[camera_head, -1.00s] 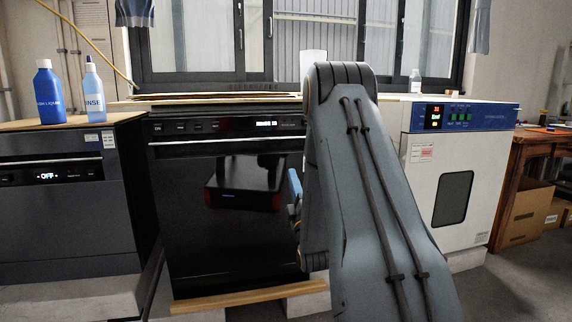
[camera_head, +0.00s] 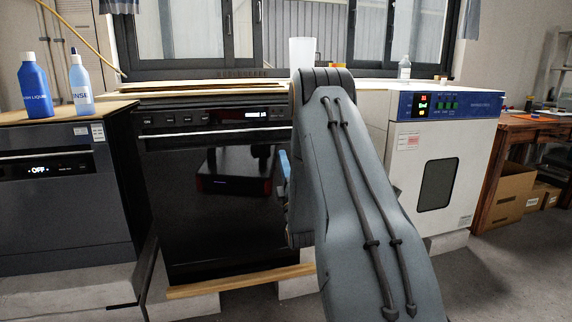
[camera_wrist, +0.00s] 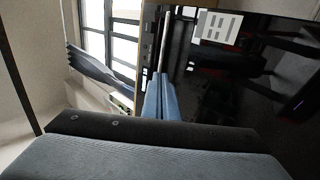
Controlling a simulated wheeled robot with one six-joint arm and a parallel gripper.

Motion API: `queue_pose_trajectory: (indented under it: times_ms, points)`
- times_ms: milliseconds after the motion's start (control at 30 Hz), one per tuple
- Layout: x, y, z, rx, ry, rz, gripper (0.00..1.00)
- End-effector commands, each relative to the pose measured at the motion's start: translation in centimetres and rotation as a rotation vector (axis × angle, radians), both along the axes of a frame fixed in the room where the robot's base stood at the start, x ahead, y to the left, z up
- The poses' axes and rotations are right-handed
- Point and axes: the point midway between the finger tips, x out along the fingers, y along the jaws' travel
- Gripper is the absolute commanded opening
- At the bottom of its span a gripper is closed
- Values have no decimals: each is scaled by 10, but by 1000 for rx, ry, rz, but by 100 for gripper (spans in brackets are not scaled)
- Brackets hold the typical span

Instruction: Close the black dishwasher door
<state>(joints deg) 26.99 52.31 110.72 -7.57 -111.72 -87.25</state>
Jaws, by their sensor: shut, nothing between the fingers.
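The black dishwasher (camera_head: 210,235) stands in the middle of the head view, with a silver handle bar (camera_head: 180,141) under its control strip. Its door is upright and looks flush or nearly flush with the body; I cannot tell whether a small gap remains. In the wrist view, the glossy door (camera_wrist: 230,85) fills the right side, with a white label near the top. My gripper (camera_wrist: 157,82) is shut and empty, its blue fingers close in front of the door near the bar. I cannot tell whether they touch. In the head view, my arm hides most of my gripper.
A dark grey dishwasher (camera_head: 60,215) with two blue-and-white bottles stands at the left. A white drying oven (camera_head: 410,170) stands at the right, behind my arm. A wooden strip (camera_head: 240,281) lies below the black dishwasher. Open floor lies at the lower right.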

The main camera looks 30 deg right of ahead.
Motion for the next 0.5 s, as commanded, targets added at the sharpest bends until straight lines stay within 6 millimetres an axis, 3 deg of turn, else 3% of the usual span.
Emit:
queue_pose_trajectory:
  times_ms: [200, 500]
  points:
    - [34, -10, 24, 0, -2, 1, 0]
    - [65, -21, 51, 1, 0, 1, 0]
